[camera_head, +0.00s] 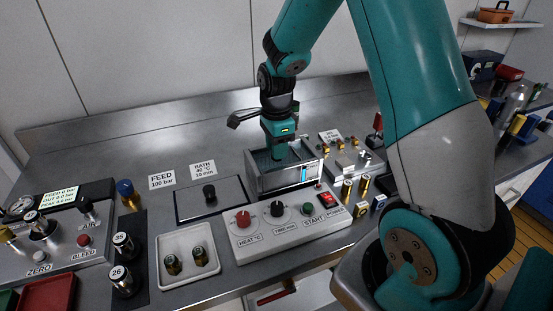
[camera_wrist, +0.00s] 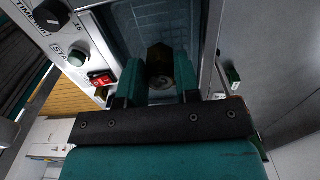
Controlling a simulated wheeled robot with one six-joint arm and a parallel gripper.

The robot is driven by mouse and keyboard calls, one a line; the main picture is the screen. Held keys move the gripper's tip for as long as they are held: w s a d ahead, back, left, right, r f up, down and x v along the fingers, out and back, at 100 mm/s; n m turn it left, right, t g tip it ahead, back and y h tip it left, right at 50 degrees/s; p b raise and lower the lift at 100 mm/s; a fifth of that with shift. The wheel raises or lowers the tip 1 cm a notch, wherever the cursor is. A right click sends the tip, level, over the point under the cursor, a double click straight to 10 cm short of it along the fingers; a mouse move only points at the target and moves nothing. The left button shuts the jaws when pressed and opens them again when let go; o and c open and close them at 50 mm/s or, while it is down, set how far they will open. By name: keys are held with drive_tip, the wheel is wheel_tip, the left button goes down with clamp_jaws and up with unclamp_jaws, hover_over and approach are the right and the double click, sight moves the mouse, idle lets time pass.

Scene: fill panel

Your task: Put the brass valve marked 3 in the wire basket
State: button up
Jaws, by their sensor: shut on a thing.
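My gripper (camera_head: 281,150) points down into the open metal bath (camera_head: 256,181) behind the HEAT, TIME and START panel. In the wrist view my gripper (camera_wrist: 160,78) is shut on a brass valve (camera_wrist: 158,56), which sits between the two teal fingers. Its mark cannot be read, and the head view hides it behind the bath wall. The bath's inside (camera_wrist: 140,24) looks bluish and dark in the wrist view. I cannot make out the wire basket clearly, nor whether the valve touches anything below it.
A white tray (camera_head: 187,285) with two dark brass valves stands at front left. Brass pieces (camera_head: 347,189) stand right of the control panel (camera_head: 290,227). The bath walls stand close around my gripper.

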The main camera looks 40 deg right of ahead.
drive_tip(key=shift+f, duration=2.4)
drive_tip(key=shift+f, duration=0.15)
drive_tip(key=o, duration=0.7)
